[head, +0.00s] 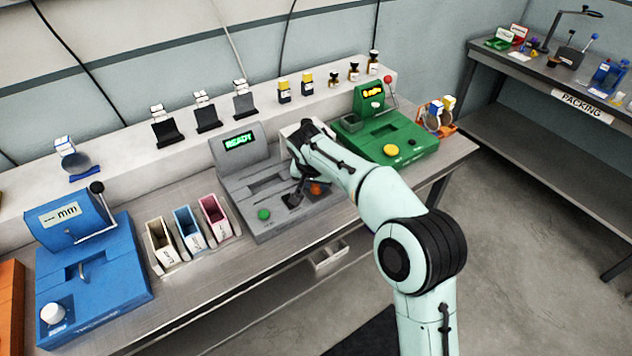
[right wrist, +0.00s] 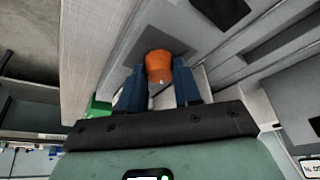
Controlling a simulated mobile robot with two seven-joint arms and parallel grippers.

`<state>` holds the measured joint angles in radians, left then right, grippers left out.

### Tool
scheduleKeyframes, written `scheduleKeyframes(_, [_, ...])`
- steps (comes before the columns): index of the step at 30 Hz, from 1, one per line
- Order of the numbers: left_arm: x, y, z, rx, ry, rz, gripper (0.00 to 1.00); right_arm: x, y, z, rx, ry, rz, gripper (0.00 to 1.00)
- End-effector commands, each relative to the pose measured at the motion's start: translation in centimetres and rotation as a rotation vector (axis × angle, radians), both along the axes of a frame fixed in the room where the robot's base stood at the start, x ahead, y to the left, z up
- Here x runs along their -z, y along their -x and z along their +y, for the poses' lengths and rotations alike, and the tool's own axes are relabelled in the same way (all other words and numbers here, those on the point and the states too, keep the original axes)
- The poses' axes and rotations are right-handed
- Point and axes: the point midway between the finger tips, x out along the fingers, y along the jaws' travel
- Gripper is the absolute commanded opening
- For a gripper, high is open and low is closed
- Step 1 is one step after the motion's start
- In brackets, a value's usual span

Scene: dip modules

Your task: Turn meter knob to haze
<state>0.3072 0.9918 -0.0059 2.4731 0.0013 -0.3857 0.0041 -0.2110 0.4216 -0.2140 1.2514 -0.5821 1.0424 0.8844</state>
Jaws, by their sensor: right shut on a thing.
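The grey meter (head: 275,190) stands on the bench with a green READY display (head: 238,141). Its orange knob (head: 316,188) is at the right of its sloping front, partly hidden by my right arm in the head view. In the right wrist view the orange knob (right wrist: 158,66) sits between the two blue fingers of my right gripper (right wrist: 159,88), which is shut on it. The knob's pointer and any haze marking cannot be read. My left gripper is not in view.
A green button (head: 264,214) is at the meter's front left. A green machine (head: 385,137) stands close on the right. Coloured bins (head: 187,229) and a blue mm gauge (head: 88,262) are to the left. Bottles and black stands line the back ledge (head: 130,150).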

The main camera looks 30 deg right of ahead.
Motion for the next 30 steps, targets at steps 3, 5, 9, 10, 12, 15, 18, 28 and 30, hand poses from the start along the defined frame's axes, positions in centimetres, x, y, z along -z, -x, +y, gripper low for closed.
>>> scheduleKeyframes(3, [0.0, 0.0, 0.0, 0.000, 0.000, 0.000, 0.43, 0.0, 0.0, 0.0, 0.001, 0.000, -0.001, 0.57])
scheduleKeyframes(5, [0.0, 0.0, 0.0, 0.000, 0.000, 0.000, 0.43, 0.0, 0.0, 0.0, 0.001, 0.000, -0.001, 0.57])
scheduleKeyframes(9, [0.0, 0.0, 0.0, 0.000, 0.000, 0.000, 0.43, 0.0, 0.0, 0.0, 0.000, 0.000, 0.000, 0.57])
scheduleKeyframes(10, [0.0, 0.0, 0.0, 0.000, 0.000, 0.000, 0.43, 0.0, 0.0, 0.0, 0.000, 0.000, 0.000, 0.57])
scheduleKeyframes(12, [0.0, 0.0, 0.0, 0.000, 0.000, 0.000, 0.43, -0.1, 0.0, 0.0, 0.000, -0.001, -0.001, 0.57])
scheduleKeyframes(15, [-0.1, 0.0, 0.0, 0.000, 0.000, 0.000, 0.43, -0.8, 0.2, 0.2, -0.002, 0.000, -0.002, 0.57])
scheduleKeyframes(18, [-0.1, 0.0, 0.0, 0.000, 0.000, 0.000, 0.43, -2.2, 0.6, 0.6, -0.002, 0.000, -0.004, 0.57])
scheduleKeyframes(28, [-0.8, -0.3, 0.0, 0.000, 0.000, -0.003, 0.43, -9.1, 2.7, 2.5, -0.002, 0.000, -0.004, 0.57])
scheduleKeyframes(30, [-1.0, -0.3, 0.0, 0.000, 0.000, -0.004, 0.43, -10.2, 3.1, 2.8, -0.002, -0.001, -0.004, 0.57])
